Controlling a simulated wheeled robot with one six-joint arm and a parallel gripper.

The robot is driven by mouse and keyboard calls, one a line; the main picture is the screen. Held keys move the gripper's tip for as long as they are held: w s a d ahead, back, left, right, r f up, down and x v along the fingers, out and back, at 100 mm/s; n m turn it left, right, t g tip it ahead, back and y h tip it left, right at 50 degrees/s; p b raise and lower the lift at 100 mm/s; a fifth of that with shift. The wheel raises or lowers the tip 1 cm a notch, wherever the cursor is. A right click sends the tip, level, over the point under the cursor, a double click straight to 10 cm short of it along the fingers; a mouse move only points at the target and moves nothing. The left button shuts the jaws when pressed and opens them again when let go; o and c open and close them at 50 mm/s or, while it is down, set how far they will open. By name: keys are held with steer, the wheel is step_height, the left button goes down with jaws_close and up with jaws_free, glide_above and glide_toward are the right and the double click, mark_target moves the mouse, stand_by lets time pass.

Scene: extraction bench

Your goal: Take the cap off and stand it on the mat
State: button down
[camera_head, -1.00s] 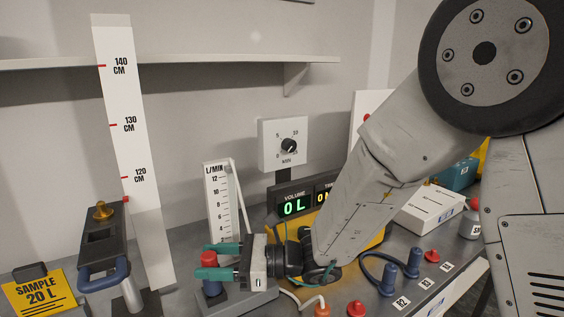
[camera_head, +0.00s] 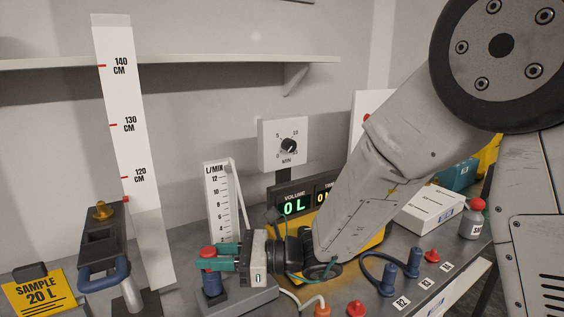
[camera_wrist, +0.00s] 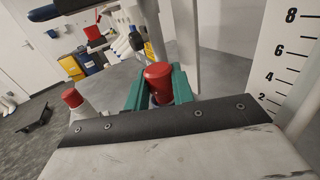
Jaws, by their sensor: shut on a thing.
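The cap (camera_head: 207,252) is red and sits at the top of a dark blue cylinder (camera_head: 211,284) on a grey base in the head view. My gripper (camera_head: 213,259), with teal fingers, is level with the cap and shut on it from the right. In the wrist view the red cap (camera_wrist: 158,74) is between the two teal fingers of my gripper (camera_wrist: 158,88). The fingers hide part of the joint between cap and cylinder, so I cannot tell whether they are apart. I cannot make out the mat in either view.
A flow scale (camera_head: 222,195) stands just behind my gripper. A tall height rule (camera_head: 130,150) and a dark stand with a blue handle (camera_head: 103,250) are to the left. Red plugs (camera_head: 356,309) and blue plugs (camera_head: 388,279) stand on the bench to the right.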

mark_target(213, 250)
steer(key=shift+r, duration=1.8)
steer(key=shift+r, duration=0.15)
